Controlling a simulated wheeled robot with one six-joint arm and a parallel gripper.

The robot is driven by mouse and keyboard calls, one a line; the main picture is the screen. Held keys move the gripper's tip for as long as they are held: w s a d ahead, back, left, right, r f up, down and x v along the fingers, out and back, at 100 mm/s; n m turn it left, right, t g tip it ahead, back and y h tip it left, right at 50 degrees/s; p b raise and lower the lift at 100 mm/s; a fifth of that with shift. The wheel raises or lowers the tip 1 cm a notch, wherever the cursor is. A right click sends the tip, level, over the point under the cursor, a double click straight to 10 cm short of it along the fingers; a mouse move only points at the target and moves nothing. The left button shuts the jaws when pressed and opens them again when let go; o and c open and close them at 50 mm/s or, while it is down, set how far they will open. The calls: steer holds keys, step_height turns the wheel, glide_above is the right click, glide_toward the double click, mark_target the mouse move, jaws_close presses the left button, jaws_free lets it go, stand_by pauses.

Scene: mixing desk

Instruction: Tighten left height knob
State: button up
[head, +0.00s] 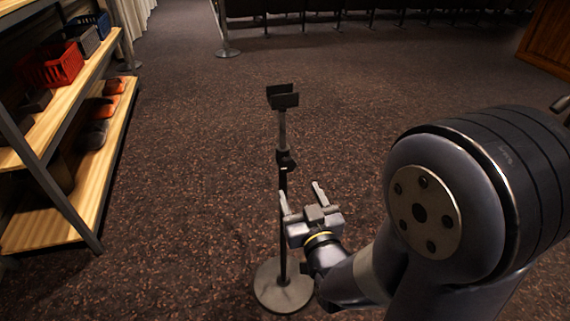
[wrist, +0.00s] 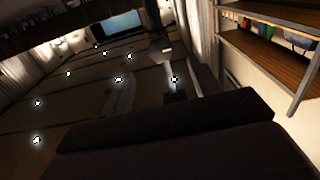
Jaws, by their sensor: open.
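A slim stand rises from a round grey base (head: 283,287) on the carpet in the head view. Its dark pole carries a black clamp with a height knob (head: 287,161) about halfway up. Neither the knob nor the fingers can be made out in the wrist view.
A wooden shelf rack (head: 90,190) with a red crate (head: 52,65) and shoes stands at the left; the rack (wrist: 275,45) also shows in the wrist view. A post (head: 227,45) stands behind. Open carpet surrounds the stand. A large dark shape (wrist: 180,150) fills the lower wrist view.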

mark_target(289, 168)
steer(key=x, duration=1)
steer(key=shift+w, duration=0.2)
steer(key=shift+c, duration=0.2)
steer(key=c, duration=1)
steer(key=shift+o, duration=0.2)
steer(key=shift+f+m+b, duration=0.15)
steer(key=shift+m+b, duration=0.35)
steer(key=shift+b, duration=0.4)
steer(key=shift+m, duration=0.3)
steer(key=o, duration=1)
